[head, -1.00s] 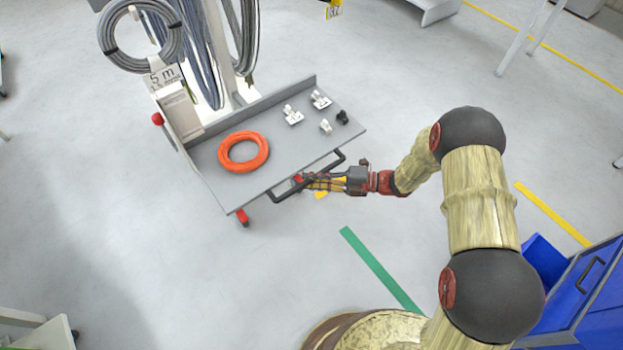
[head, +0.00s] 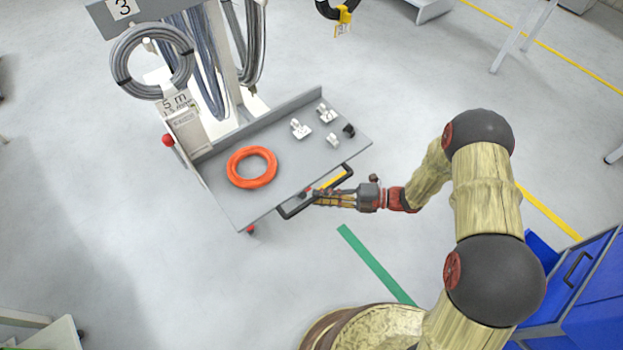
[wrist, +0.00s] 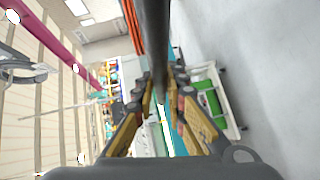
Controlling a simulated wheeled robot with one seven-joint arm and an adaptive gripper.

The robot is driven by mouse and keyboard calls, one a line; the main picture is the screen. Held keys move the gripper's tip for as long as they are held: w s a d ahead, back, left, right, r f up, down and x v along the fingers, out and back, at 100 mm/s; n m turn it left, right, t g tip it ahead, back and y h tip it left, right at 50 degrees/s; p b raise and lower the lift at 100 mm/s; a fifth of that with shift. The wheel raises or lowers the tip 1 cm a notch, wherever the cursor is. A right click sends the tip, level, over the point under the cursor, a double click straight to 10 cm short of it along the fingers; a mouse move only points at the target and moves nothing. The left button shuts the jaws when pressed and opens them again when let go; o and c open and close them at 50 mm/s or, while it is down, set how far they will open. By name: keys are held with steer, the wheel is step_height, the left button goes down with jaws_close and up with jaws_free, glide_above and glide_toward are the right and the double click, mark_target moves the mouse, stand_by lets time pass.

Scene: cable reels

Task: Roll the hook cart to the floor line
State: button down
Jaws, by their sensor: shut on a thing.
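The hook cart (head: 228,205) stands on the floor at the upper left of the head view, with a grey tray, a post and hanging cable coils. Its black handle (head: 292,211) runs along the tray's near edge. My gripper (head: 320,196) is shut on the handle near its middle. In the wrist view the dark handle bar (wrist: 154,35) passes between the fingers of my gripper (wrist: 163,88). A green floor line (head: 375,262) lies on the near side of the cart, apart from the tray's edge. The cart's wheels are mostly hidden under the tray.
An orange cable ring (head: 252,167) and several small fittings (head: 301,129) lie on the tray. Blue drawers (head: 580,285) stand at the lower right, beside a yellow floor line (head: 548,212). Open grey floor lies left of the green line.

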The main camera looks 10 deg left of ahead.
steer(key=s+d+p, duration=0.1)
steer(key=s+d, duration=0.2)
steer(key=d, duration=0.1)
steer(key=shift+s+f+p, duration=0.15)
steer(key=shift+s+p, duration=0.15)
steer(key=shift+p, duration=0.05)
steer(key=c, duration=1.9)
jaws_free()
steer(key=shift+a, duration=0.15)
steer(key=shift+o, duration=0.4)
steer(key=shift+w, duration=0.1)
steer(key=w+d+r, duration=0.1)
steer(key=d, duration=1.1)
steer(key=shift+r, duration=0.4)
